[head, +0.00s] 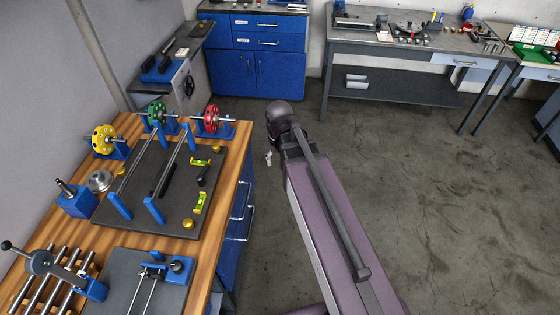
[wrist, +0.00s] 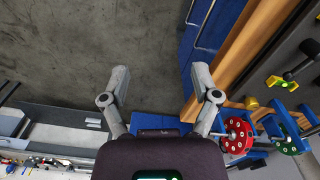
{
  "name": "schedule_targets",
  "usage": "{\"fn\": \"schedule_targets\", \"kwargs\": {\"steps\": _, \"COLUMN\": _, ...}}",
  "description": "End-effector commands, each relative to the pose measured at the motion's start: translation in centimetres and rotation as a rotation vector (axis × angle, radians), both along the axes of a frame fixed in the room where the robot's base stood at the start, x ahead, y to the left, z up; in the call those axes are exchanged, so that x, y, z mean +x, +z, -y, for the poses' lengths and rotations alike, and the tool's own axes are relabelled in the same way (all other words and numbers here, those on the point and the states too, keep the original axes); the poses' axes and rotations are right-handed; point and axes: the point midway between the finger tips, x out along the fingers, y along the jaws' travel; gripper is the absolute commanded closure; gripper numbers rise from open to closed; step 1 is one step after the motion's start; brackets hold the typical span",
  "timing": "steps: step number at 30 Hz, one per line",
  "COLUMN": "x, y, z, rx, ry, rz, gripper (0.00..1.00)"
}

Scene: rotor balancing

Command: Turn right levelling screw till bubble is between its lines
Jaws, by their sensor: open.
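I cannot tell for sure which is the right levelling screw. Two yellow-green spirit levels lie on its right side, a near one (head: 200,203) and a far one (head: 200,162); their bubbles are too small to read. In the wrist view a brass knob (wrist: 252,103) and a level (wrist: 283,82) show at right. My gripper (wrist: 160,78) is open and empty, over the floor beside the bench.
Yellow (head: 104,139), green (head: 156,114) and red (head: 212,119) rotors stand on blue supports at the plate's far and left sides. The wooden bench edge (head: 235,170) lies between my arm and the plate. The floor (head: 430,200) at right is clear.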

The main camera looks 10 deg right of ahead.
Motion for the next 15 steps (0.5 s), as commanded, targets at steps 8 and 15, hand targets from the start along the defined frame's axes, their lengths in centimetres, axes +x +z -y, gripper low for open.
{"fn": "schedule_targets", "kwargs": {"steps": 8, "x": -0.18, "y": -0.02, "z": 0.13, "rx": 0.0, "ry": 0.003, "rz": 0.0, "gripper": 0.21}}
{"fn": "schedule_targets", "kwargs": {"steps": 15, "x": -0.93, "y": -0.18, "z": 0.49, "rx": 0.0, "ry": 0.008, "rz": 0.0, "gripper": 0.21}}
